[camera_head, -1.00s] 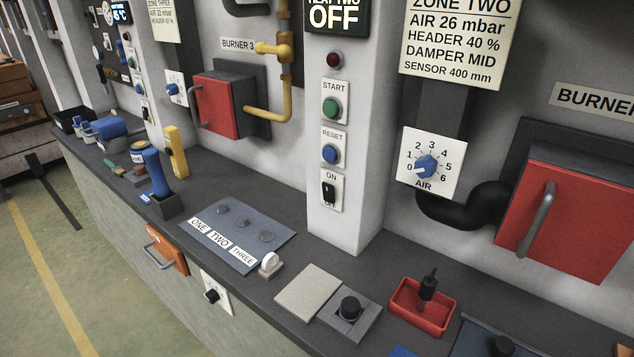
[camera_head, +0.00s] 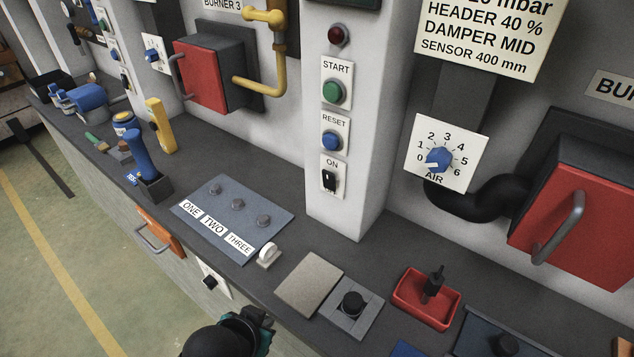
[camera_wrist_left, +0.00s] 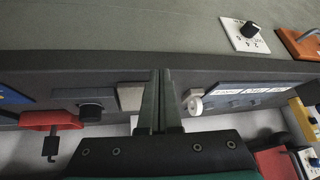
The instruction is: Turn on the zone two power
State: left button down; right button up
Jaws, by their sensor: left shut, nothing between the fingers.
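The power switch (camera_head: 329,178) is a black rocker on a white plate marked ON, low on the white pillar below the green START button (camera_head: 333,92) and the blue RESET button (camera_head: 332,141). The small lettering below the rocker is partly covered. My left gripper (camera_head: 262,318) is at the bottom of the head view, in front of the bench edge, well below and left of the switch. In the left wrist view its two fingers (camera_wrist_left: 160,85) are together and hold nothing. My right gripper is in neither view.
On the bench are a ONE TWO THREE panel (camera_head: 265,202), a white knob (camera_head: 268,254), a beige plate (camera_head: 309,284), a black knob (camera_head: 352,303) and a red tray (camera_head: 420,312). A red burner box (camera_head: 570,215) juts out at right. A drawer handle (camera_head: 152,240) sticks out in front.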

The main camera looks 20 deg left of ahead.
aim_at(330, 175)
pick_arm(q)
jog(key=w+a+r+t, duration=0.1)
jog(key=w+t, duration=0.1)
jog(key=w, duration=0.1)
jog(key=w+r+t, duration=0.2)
jog(key=w, duration=0.1)
jog(key=w+a+r+t, duration=0.1)
jog(key=w+r+t, duration=0.1)
jog(key=shift+w+a+r, duration=0.25)
jog(key=shift+w+a, duration=0.1)
jog(key=shift+w, duration=0.05)
notch_tip(330, 175, up, 8)
jog(key=w+d+m+t+h, duration=0.1)
jog(key=d+m+t+h, duration=0.1)
jog(key=t+h, duration=0.3)
jog(key=shift+f+m+t+h, duration=0.15)
jog(key=shift+m+t+h, duration=0.3)
jog(key=shift+h, duration=0.65)
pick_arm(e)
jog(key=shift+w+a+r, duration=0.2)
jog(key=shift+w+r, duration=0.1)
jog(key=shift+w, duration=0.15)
pick_arm(q)
jog(key=x, duration=1.4)
jog(key=shift+w+f+p, duration=0.1)
jog(key=shift+p, duration=0.3)
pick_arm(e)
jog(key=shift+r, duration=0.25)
